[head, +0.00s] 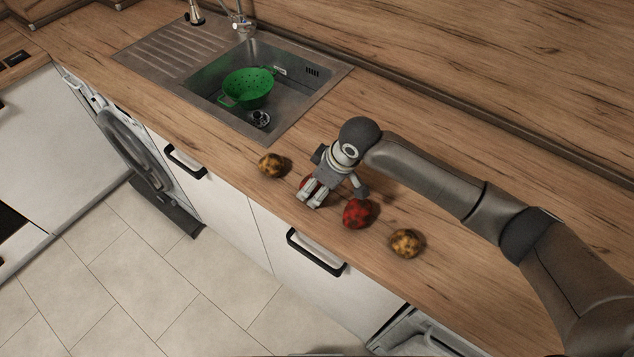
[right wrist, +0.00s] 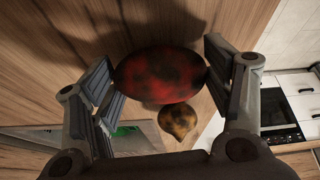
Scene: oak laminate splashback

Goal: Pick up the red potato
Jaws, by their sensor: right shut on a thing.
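My right gripper (head: 312,193) points down over the wooden counter and is shut on a red potato (right wrist: 160,74). In the right wrist view the potato sits between the two finger pads, red with dark patches. In the head view only a small part of this held potato (head: 307,182) shows behind the fingers. I cannot tell whether it touches the counter. A second red potato (head: 357,213) lies on the counter just right of the gripper, apart from the held one. My left gripper is not in view.
Brown-yellow potatoes lie on the counter (head: 450,290): one (head: 270,165) left of the gripper, one (head: 406,242) to the right. A steel sink (head: 292,110) holds a green colander (head: 247,88); a tap (head: 240,25) stands behind it. The counter's front edge is close to the gripper.

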